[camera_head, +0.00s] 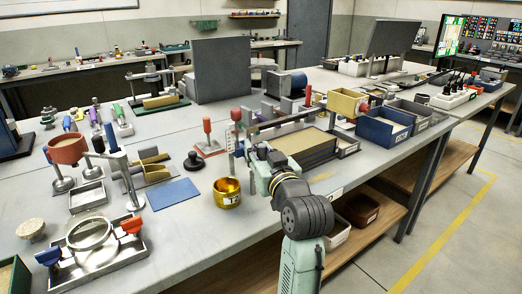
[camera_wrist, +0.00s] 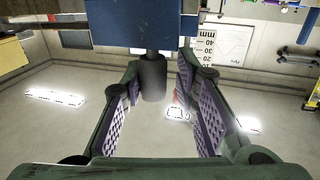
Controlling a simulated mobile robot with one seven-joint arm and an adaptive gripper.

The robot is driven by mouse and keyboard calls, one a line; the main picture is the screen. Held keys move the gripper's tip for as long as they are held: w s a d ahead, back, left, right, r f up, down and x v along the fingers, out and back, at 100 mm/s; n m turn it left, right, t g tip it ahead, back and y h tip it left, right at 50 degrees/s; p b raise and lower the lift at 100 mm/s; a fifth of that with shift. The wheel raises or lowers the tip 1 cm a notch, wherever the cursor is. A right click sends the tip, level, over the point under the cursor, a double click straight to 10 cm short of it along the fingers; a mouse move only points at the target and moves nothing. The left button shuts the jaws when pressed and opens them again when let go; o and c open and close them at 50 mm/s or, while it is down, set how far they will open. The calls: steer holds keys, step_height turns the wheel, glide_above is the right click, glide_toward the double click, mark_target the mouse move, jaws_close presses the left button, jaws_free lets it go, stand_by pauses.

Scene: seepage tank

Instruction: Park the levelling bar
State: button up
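My gripper (camera_head: 250,143) is at the left end of a sand-filled tank (camera_head: 306,150) in the head view; my arm hides part of that end. In the wrist view, my gripper (camera_wrist: 160,72) is open, its ridged pads on either side of a dark grey cylindrical knob (camera_wrist: 153,78). A gap shows at the right pad; contact at the left is unclear. The knob is joined by a short stem to a wide blue body (camera_wrist: 140,22). A long dark bar (camera_head: 283,121) runs along the tank's back side. I cannot tell for certain which piece is the levelling bar.
A brass-coloured cup (camera_head: 227,192) stands near the table's front edge. A red-topped post (camera_head: 207,130) and a black knob (camera_head: 193,161) are left of my gripper. Blue (camera_head: 384,125) and grey bins stand right of the tank. A blue mat (camera_head: 173,193) lies bare at left.

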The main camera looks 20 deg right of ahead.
steer(key=shift+o, duration=1.1)
steer(key=shift+s+d, duration=0.1)
steer(key=shift+s, duration=0.05)
steer(key=s, duration=0.7)
steer(key=shift+d, duration=0.25)
